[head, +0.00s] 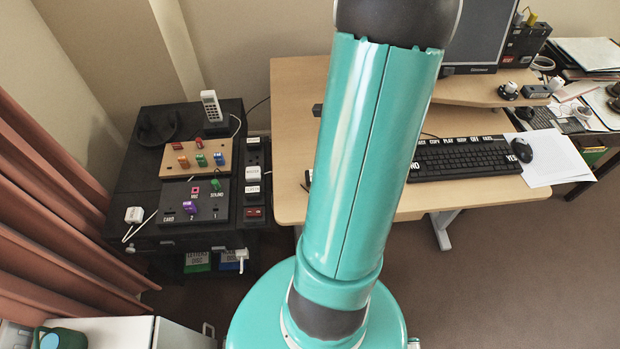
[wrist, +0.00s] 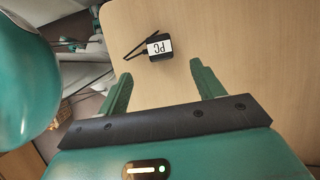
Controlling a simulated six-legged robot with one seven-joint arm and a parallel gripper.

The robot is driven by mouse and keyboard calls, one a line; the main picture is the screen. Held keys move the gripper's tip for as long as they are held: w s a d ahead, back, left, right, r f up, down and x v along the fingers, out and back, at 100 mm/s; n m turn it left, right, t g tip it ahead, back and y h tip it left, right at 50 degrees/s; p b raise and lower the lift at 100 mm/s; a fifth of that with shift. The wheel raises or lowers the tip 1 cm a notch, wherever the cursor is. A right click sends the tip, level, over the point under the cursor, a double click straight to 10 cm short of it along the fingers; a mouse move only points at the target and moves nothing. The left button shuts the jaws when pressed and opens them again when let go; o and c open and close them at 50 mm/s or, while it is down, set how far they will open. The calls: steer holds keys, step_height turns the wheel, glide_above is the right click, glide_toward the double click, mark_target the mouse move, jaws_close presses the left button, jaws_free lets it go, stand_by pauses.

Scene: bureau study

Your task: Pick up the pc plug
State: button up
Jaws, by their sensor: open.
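The pc plug (wrist: 160,47) is a small black block with a white label reading PC, shown upside down in the wrist view. Two dark prongs or leads stick out from it to the left. It lies on the light wooden desk (wrist: 245,50), near the desk's edge. My gripper (wrist: 160,82) is open and empty, with its two green fingers pointing toward the plug. The plug sits beyond the fingertips, roughly in line with the gap between them, and is not touched. In the head view my arm covers much of the desk, and I cannot make out the plug there.
A black keyboard (head: 462,158), a mouse (head: 521,149) and a monitor (head: 480,38) are on the desk to the right. A dark cabinet (head: 150,165) with labelled panels and a phone (head: 211,105) stands at left. Desk surface around the plug is clear.

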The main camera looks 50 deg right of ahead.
steer(key=x, duration=0.6)
steer(key=shift+s+d, duration=0.15)
steer(key=shift+x, duration=2.95)
steer(key=shift+r, duration=0.1)
steer(key=c, duration=1)
